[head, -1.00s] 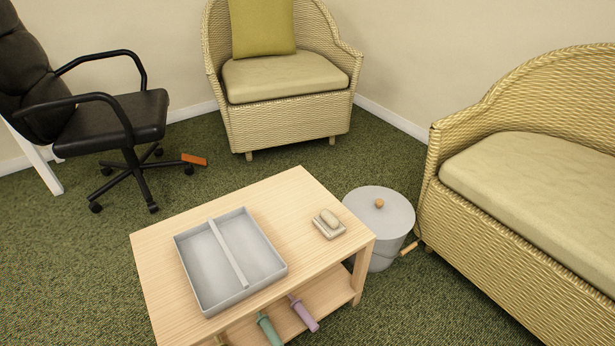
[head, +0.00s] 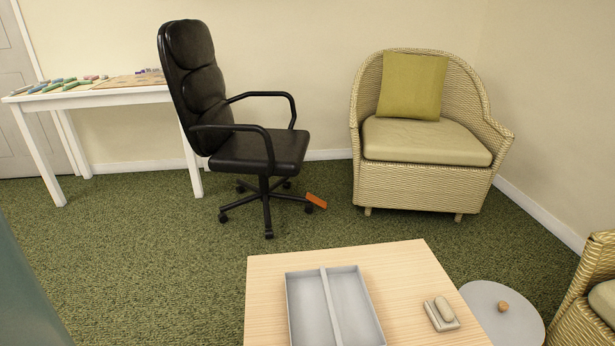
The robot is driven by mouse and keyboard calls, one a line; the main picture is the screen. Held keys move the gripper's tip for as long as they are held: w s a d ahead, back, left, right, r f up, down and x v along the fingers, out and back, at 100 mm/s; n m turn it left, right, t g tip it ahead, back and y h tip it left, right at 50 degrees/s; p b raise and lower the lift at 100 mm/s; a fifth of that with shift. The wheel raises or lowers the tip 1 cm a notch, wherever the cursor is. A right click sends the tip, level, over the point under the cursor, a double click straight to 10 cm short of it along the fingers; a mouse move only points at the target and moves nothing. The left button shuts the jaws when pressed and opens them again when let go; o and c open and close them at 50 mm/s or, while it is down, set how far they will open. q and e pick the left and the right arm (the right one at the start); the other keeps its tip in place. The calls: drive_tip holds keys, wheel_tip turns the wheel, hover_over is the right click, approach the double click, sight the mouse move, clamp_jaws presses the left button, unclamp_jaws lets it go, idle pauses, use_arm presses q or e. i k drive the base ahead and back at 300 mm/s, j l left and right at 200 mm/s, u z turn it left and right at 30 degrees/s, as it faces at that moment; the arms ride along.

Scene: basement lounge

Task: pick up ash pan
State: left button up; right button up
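A shallow grey tray (head: 355,310) with a divider down its middle lies on the light wooden table (head: 270,285). Both of its compartments look empty, and its near end is cut off by the frame. A round grey container (head: 485,305) with a flat lid and a wooden knob stands on the floor right of the table, partly hidden by it. I cannot tell for sure whether either is the ash pan. Neither of my grippers shows in the head view.
An orange object (head: 316,201) is by the black office chair (head: 262,150). A wicker armchair (head: 425,185) stands behind. A white table (head: 110,98) holds small coloured items. Carpet is clear at left.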

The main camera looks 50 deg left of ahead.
sight(329, 306)
drive_tip(key=u, duration=1.35)
